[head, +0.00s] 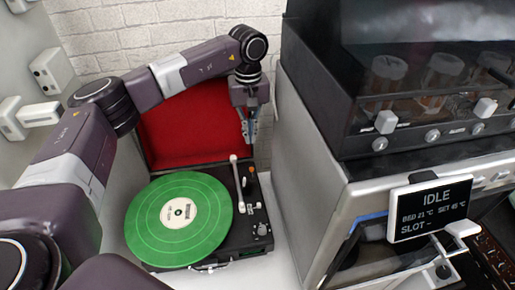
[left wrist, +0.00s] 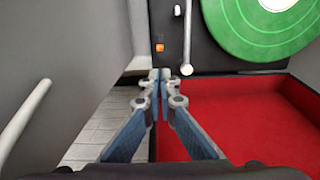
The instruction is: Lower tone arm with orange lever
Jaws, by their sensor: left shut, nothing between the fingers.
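A black record player (head: 262,225) with an open red-lined lid (head: 185,130) stands on the white surface, a green record (head: 160,215) on its platter. The pale tone arm (head: 238,182) lies just right of the record; it also shows in the left wrist view (left wrist: 188,40). The small orange lever (left wrist: 159,48) sits beside it; in the head view the orange lever (head: 250,169) is tiny. My left gripper (head: 250,140) is shut and empty above the deck's back edge. In the left wrist view its fingertips (left wrist: 160,76) appear just below the lever, apart from it.
A large grey and black machine (head: 315,150) with an IDLE screen (head: 432,207) stands close on the right. A white brick wall (head: 130,35) is behind. The open lid rises beside my left gripper. A narrow pale strip lies between deck and machine.

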